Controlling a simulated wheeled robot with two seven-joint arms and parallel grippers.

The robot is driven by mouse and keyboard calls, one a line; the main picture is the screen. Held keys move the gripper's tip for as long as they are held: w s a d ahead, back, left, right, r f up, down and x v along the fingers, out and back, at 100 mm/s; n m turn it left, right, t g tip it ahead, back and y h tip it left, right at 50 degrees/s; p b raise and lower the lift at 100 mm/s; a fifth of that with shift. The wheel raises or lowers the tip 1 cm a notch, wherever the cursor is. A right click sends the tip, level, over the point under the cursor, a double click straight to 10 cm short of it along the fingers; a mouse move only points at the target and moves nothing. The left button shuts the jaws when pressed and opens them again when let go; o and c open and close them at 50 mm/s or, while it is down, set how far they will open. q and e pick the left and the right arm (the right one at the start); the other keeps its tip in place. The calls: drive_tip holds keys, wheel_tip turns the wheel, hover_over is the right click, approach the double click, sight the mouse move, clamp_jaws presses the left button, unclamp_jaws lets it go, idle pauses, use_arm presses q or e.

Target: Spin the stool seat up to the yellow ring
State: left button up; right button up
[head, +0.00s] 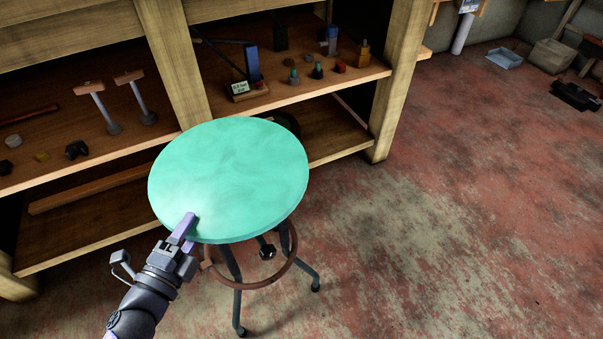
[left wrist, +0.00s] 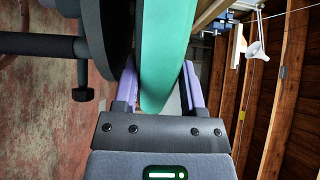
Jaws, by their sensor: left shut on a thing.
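The stool has a round mint-green seat (head: 230,175) that stands in the middle of the head view. Below it are dark legs (head: 237,305) and a brown foot ring (head: 262,281). My left gripper (head: 187,228) is shut on the near left rim of the seat, with one purple finger lying over the top. In the left wrist view the seat's edge (left wrist: 160,60) runs between the two purple fingers (left wrist: 158,90). A dark disc and a knob (left wrist: 83,94) under the seat also show there. No yellow ring can be made out; the seat hides the stool's middle. My right gripper is not in view.
A wooden shelf unit (head: 185,65) stands close behind the stool, holding two hammer-like tools (head: 130,78) and small items. Its post (head: 400,80) is right of the seat.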

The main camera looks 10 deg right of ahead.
use_arm(q)
clamp_jaws()
